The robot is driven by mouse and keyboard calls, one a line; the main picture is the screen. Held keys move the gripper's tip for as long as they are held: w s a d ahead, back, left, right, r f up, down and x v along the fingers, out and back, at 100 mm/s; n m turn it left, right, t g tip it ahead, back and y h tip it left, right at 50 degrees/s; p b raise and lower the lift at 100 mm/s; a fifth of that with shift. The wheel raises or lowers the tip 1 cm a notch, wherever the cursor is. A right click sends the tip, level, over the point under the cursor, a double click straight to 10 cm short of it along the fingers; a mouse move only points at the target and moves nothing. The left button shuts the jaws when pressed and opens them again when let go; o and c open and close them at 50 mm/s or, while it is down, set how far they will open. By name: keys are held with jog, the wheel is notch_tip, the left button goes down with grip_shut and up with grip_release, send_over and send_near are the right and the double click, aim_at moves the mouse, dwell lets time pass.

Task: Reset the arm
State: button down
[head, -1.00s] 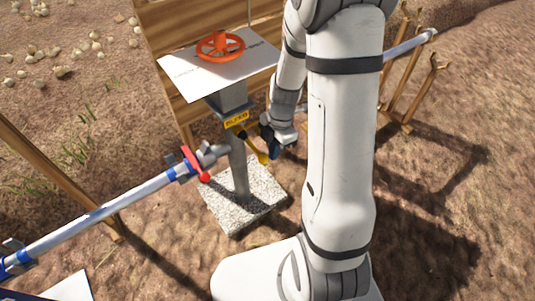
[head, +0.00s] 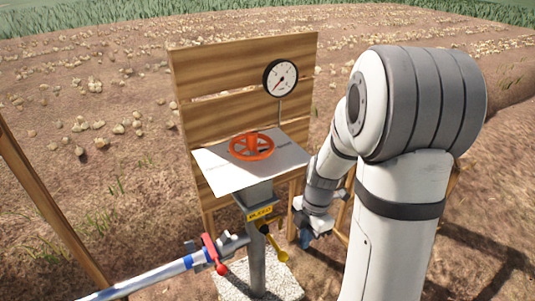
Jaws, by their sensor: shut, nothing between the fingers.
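My arm stands at the right of the head view, bent at a large grey elbow. My gripper (head: 306,238) hangs low at the end of the forearm, small and dark, and looks shut and empty. It is right of the yellow-handled lever (head: 277,246) on the post, with a small gap seeming to show between them. Its fingertips are too small to see clearly.
A post with an orange handwheel (head: 251,147) on a white plate (head: 222,169) stands before a wooden board (head: 222,68) with a pressure gauge (head: 280,77). A pipe (head: 150,280) with a red-handled valve (head: 214,254) runs lower left. Onions lie across the field behind.

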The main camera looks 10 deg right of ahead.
jog(key=s+a+r+m+t+p, duration=0.1)
jog(key=s+r+m+p, duration=0.2)
jog(key=r, duration=0.7)
jog(key=s+a+r+m+t+h+p, duration=0.1)
jog(key=s+r+m+p, duration=0.2)
jog(key=r+m+p, duration=0.4)
jog(key=s+a+r+m+t+h+p, duration=0.1)
jog(key=s+r+m+p, duration=0.3)
jog(key=r+m, duration=0.7)
jog(key=shift+a+r+m+t+p, duration=0.3)
jog(key=shift+a+r+t+p, duration=0.25)
jog(key=shift+r+p, duration=0.7)
jog(key=shift+r, duration=0.2)
